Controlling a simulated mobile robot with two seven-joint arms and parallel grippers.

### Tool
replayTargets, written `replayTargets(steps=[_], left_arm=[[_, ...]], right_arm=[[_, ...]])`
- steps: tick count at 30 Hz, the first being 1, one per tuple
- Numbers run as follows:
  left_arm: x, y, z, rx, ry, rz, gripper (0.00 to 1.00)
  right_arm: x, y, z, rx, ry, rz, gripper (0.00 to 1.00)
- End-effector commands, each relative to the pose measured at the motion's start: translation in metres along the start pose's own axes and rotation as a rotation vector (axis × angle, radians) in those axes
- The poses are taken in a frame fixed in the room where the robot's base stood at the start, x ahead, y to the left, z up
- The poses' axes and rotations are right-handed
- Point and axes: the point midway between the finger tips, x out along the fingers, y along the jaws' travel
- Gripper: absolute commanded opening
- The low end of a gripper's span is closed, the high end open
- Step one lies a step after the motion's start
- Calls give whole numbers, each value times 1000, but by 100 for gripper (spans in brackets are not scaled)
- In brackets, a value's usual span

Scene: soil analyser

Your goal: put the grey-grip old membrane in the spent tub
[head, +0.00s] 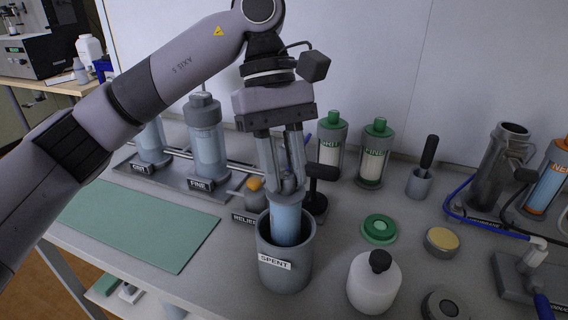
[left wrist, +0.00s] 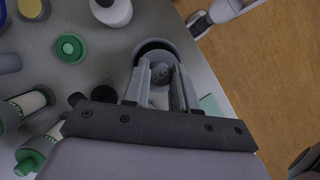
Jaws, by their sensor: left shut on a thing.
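The old membrane (head: 286,224), a pale blue cylinder, hangs upright below my left gripper (head: 287,188). The gripper is shut on the membrane's grey grip (left wrist: 159,76). The membrane's lower part is inside the mouth of the grey spent tub (head: 272,279), hidden by its wall, so I cannot tell whether it touches the bottom. The tub stands on the bench, labelled SPENT. In the left wrist view the tub rim (left wrist: 152,43) shows around and beyond the fingers. My right gripper is not in view.
A white bottle (head: 374,284) stands right of the tub, near a green ring (head: 379,229). The RELIEF valve (head: 253,194) and a black-handled part (head: 318,190) are close behind. FINE (head: 207,142) and GRIT housings stand left. A green mat (head: 135,225) lies clear at left.

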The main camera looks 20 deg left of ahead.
Motion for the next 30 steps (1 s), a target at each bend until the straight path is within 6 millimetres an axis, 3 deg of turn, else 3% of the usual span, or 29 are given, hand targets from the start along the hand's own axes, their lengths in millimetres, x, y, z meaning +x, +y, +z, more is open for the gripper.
replayTargets(steps=[21,22,24,25,30], left_arm=[[2,0,-1,1,0,0,0],[2,0,-1,1,0,0,30],[2,0,-1,1,0,0,53],[2,0,-1,1,0,0,57],[2,0,-1,1,0,0,57]], right_arm=[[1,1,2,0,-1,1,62],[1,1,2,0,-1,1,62],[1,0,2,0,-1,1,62],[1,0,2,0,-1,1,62],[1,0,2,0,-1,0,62]])
